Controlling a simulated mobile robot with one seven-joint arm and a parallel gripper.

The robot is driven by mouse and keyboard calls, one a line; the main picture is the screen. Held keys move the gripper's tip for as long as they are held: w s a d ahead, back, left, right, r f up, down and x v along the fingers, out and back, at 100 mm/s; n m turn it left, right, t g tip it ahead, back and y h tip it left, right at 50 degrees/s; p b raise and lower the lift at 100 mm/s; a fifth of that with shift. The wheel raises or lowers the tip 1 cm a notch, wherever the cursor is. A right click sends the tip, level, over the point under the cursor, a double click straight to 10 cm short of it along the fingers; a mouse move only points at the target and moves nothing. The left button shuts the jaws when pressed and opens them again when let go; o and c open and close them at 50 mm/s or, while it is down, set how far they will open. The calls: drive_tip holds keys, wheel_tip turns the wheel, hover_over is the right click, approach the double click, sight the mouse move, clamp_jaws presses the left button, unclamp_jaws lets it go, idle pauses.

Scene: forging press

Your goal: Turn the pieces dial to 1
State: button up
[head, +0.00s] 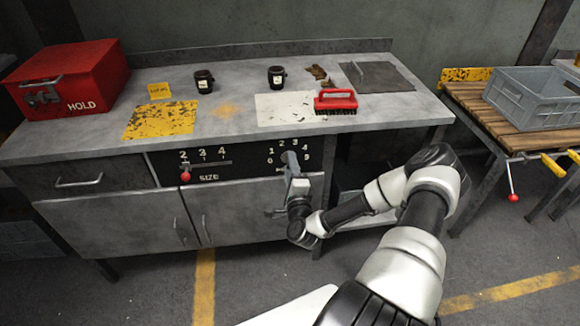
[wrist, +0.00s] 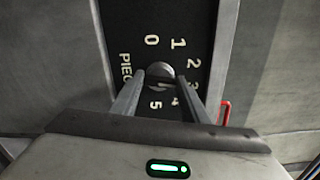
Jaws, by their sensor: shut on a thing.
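The pieces dial (wrist: 160,70) is a round grey knob on the black panel under the bench top. White numbers 0 to 5 ring it in the wrist view. My gripper (wrist: 160,78) has one finger on each side of the knob and is shut on it. In the head view my gripper (head: 289,163) reaches the panel from the front and covers most of the dial. The dial's pointer is hard to make out, so I cannot tell which number it marks.
The size slider (head: 185,175) with a red knob is left on the same panel. Cabinet doors (head: 150,217) lie below. The bench top holds a red HOLD box (head: 75,80), two dark cups and a red brush (head: 336,101). A grey crate (head: 530,97) stands at right.

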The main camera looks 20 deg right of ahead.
drive_tip(key=shift+f+n+b, duration=0.15)
drive_tip(key=shift+n+b, duration=0.7)
drive_tip(key=shift+n, duration=6.05)
drive_tip(key=shift+s+d, duration=0.1)
drive_tip(key=o, duration=1.1)
drive_tip(key=shift+c, duration=0.2)
